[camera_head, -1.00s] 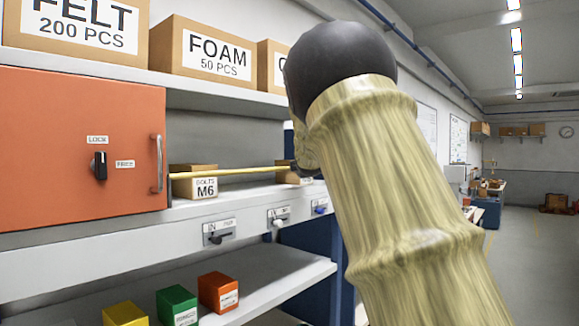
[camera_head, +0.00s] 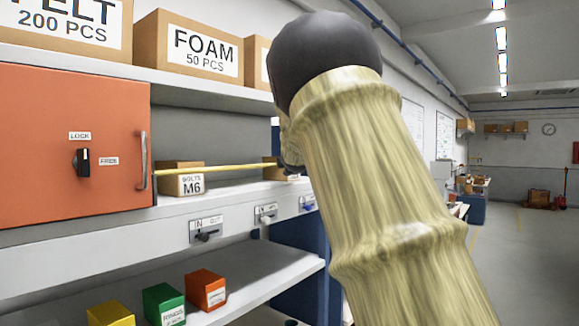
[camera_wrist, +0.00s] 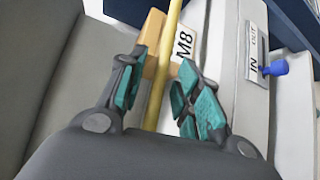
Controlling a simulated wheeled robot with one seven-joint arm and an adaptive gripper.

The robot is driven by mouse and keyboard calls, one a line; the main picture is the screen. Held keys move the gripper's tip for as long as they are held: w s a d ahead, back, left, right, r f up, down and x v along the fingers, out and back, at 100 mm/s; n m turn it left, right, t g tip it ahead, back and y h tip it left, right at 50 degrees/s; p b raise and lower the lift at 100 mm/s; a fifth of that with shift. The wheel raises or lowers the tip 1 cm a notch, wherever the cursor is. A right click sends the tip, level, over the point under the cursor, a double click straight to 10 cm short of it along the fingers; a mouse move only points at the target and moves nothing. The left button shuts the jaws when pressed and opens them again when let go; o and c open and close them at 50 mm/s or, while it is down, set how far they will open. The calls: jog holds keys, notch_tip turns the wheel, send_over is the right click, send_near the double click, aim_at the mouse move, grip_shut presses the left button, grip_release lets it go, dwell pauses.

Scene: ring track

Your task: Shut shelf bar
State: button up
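The shelf bar (camera_head: 225,170), a thin yellow rod, runs across the front of the middle shelf from the orange cabinet rightward until my arm hides it. In the wrist view the bar (camera_wrist: 167,55) passes lengthwise between the fingers of my gripper (camera_wrist: 160,88). The fingers are apart, with gaps beside the bar. Whether either finger touches it I cannot tell. A box marked M8 (camera_wrist: 184,50) lies beyond the fingers. A slider with a blue knob (camera_wrist: 276,68) and an IN/OUT plate is to the right. In the head view my arm hides the gripper.
The orange cabinet (camera_head: 60,190) has a LOCK/FREE knob (camera_head: 82,162) and a handle (camera_head: 143,160). An M6 bolts box (camera_head: 182,183) sits behind the bar. A black-knobbed slider (camera_head: 207,236) is on the shelf edge. Small bins (camera_head: 163,303) stand below. The floor (camera_head: 515,250) at right is open.

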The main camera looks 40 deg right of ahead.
jog(key=v, duration=1.1)
jog(key=shift+a, duration=0.2)
jog(key=shift+f, duration=0.15)
jog(key=shift+s, duration=0.1)
